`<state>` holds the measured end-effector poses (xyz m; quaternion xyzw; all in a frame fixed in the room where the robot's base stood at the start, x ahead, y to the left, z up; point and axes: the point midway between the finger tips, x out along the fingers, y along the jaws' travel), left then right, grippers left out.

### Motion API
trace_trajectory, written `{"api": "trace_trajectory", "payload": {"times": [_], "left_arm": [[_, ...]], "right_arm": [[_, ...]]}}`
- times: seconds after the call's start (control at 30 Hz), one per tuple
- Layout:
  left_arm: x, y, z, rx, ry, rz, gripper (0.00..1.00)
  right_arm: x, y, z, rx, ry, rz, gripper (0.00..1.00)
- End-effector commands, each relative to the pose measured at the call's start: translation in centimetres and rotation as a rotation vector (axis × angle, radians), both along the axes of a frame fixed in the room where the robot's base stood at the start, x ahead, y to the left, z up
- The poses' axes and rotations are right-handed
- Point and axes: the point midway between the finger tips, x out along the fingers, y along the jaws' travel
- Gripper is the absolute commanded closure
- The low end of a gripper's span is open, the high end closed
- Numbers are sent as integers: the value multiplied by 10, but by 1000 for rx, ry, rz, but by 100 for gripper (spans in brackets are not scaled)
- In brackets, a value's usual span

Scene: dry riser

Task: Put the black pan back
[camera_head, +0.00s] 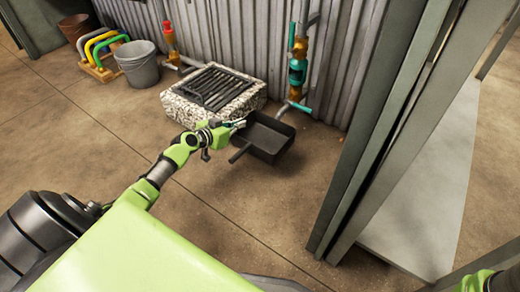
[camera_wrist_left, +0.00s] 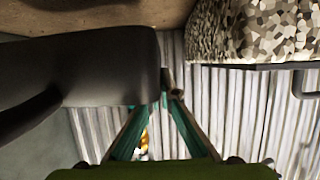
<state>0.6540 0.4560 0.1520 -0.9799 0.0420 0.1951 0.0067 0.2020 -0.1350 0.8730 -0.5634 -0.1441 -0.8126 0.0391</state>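The black pan (camera_head: 268,137) is a square, dark, shallow vessel with a straight handle toward the lower left, in front of the corrugated wall and right of the stone block. It also shows large in the left wrist view (camera_wrist_left: 110,68), its handle to the left. My left gripper (camera_head: 238,124) is at the pan's left rim. In the left wrist view its teal fingers converge on the pan's edge and seem shut on it; the fingertips are partly hidden. Whether the pan touches the floor cannot be told.
A speckled stone block (camera_head: 180,103) with a dark grate (camera_head: 215,88) stands beside the pan. A teal valve pipe (camera_head: 298,70) rises behind it. A grey bucket (camera_head: 138,65) and a red-topped pipe (camera_head: 169,38) stand farther left. Metal posts (camera_head: 385,130) block the right. Floor in front is clear.

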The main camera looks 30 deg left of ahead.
Motion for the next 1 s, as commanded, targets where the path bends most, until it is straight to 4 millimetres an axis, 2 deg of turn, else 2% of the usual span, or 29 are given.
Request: {"api": "trace_trajectory", "payload": {"times": [0.03, 0.2, 0.47, 0.7, 1.0], "left_arm": [[0, 0, -18, -4, 0, 2, 100], [0, 0, -45, -4, -1, 2, 100], [0, 0, -60, -2, 0, 1, 100], [0, 0, -91, -4, 0, 1, 100], [0, 0, -90, -2, 0, 0, 100]], "right_arm": [[0, 0, -15, 0, 0, 0, 79], [0, 0, -37, 0, 0, 0, 79], [0, 0, -47, 0, 0, 0, 79], [0, 0, -72, 0, 0, 0, 79], [0, 0, -71, 0, 0, 0, 79]]}}
